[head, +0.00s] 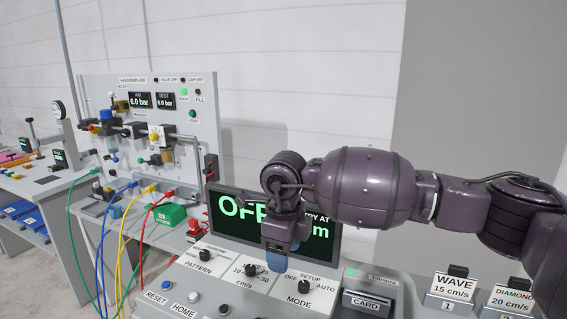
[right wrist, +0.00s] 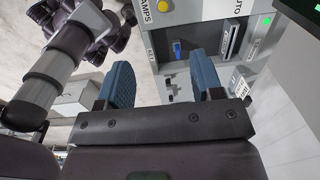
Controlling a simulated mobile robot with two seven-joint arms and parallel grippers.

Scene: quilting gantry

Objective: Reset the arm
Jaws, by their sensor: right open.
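My right gripper (head: 275,263) hangs fingers down over the console, in front of the screen and above the knobs, right of the RESET button. In the right wrist view its two blue fingers (right wrist: 163,78) stand apart with nothing between them. My left gripper does not show in the head view.
PATTERN (head: 206,255) and MODE (head: 306,285) knobs sit on the panel. A card slot (head: 367,302) and WAVE card (head: 451,287) are at right. A valve bench with coloured hoses (head: 122,210) stands left.

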